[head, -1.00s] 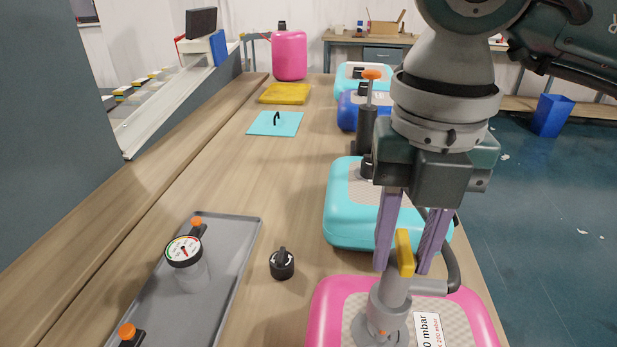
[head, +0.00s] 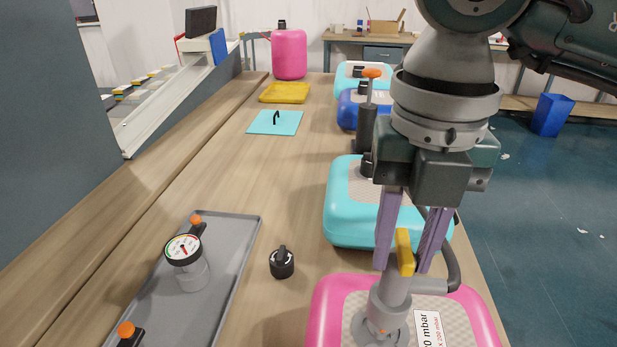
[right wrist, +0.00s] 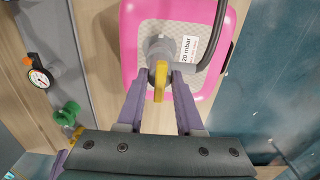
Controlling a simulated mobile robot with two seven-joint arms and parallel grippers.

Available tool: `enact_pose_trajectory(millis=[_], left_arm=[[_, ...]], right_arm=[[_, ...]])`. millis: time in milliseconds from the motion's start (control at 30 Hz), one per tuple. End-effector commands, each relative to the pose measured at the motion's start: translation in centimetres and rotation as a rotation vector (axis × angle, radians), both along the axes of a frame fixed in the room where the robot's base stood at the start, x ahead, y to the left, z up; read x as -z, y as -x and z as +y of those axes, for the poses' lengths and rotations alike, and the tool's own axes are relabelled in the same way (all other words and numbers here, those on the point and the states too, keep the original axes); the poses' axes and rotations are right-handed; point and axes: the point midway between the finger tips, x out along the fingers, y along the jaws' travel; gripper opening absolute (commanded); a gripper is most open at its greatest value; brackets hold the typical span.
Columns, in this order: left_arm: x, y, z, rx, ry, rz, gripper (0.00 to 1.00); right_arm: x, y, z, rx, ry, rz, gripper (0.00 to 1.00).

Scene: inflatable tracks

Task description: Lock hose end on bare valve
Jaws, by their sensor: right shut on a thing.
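The hose end is a grey fitting (head: 394,293) with a yellow lever (head: 404,252), and a dark hose (head: 452,268) leads off its side. It stands upright over the valve on the pink inflatable (head: 330,305). The valve is mostly hidden under it, so I cannot tell whether it is locked. My right gripper (head: 405,265) points down from above, its purple fingers shut on the hose end on either side of the yellow lever. The right wrist view shows the lever (right wrist: 160,80) between the fingertips. My left gripper is not in view.
A grey tray (head: 235,245) with a pressure gauge (head: 184,250) lies at left. A black knob-topped cap (head: 282,263) stands beside it. A turquoise inflatable (head: 345,215) and a black hand pump (head: 366,125) stand behind the pink one.

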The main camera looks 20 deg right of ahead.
Motion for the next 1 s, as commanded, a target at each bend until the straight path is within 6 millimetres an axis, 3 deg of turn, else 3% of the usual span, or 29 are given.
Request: enact_pose_trajectory(millis=[1000], left_arm=[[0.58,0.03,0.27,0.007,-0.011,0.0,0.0]], right_arm=[[0.45,-0.01,0.01,0.0,0.0,0.0,0.0]])
